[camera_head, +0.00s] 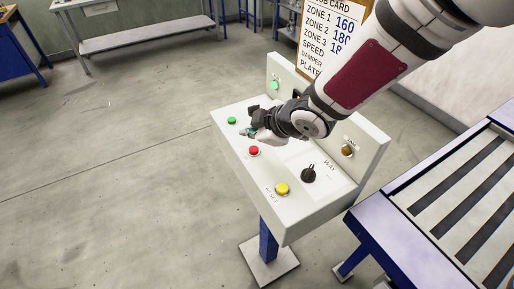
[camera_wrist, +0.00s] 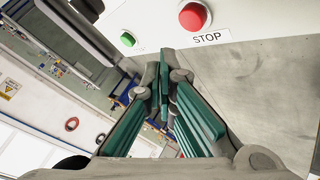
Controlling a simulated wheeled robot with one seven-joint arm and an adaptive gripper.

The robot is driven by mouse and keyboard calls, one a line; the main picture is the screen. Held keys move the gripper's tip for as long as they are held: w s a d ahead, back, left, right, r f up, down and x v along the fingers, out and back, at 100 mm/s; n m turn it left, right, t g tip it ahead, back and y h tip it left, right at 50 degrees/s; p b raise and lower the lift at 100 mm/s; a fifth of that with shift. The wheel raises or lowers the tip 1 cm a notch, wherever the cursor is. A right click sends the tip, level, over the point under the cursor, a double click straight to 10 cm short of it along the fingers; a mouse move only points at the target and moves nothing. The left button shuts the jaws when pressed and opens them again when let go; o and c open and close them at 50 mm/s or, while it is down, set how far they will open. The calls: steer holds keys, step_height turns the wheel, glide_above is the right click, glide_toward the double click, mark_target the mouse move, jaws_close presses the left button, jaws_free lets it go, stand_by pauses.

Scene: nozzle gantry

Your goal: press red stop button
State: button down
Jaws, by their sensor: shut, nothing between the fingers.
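The red stop button (camera_head: 253,151) sits on the sloped top of a pale control box (camera_head: 237,157), between a green button (camera_head: 231,120) and a yellow button (camera_head: 282,188). In the wrist view the red button (camera_wrist: 194,16) is at the top, above a label reading STOP (camera_wrist: 211,38). My gripper (camera_head: 248,132) is shut and empty. In the head view it is over the panel, beside the red button on its upper side, and it appears apart from it. In the wrist view the shut fingertips (camera_wrist: 164,62) lie below and left of the red button.
A black rotary knob (camera_head: 308,174) stands right of the red button. The box's raised back panel carries a lit green lamp (camera_head: 275,85) and an amber lamp (camera_head: 347,150). A blue-framed slatted table (camera_head: 398,222) is close on the right. Open floor lies left.

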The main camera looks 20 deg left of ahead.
mark_target(252, 150)
steer(key=shift+f+b, duration=0.85)
steer(key=shift+f, duration=0.4)
steer(key=shift+f, duration=0.1)
stand_by(0.6)
steer(key=shift+f+b, duration=0.3)
steer(key=shift+b, duration=0.15)
steer(key=shift+f+b, duration=0.5)
stand_by(0.9)
steer(key=shift+r, duration=0.1)
steer(key=shift+r+p, duration=0.75)
steer(key=shift+r, duration=0.1)
step_height(252, 150, up, 5)
steer(key=p, duration=0.4)
steer(key=shift+s, duration=0.1)
steer(key=shift+p, duration=0.3)
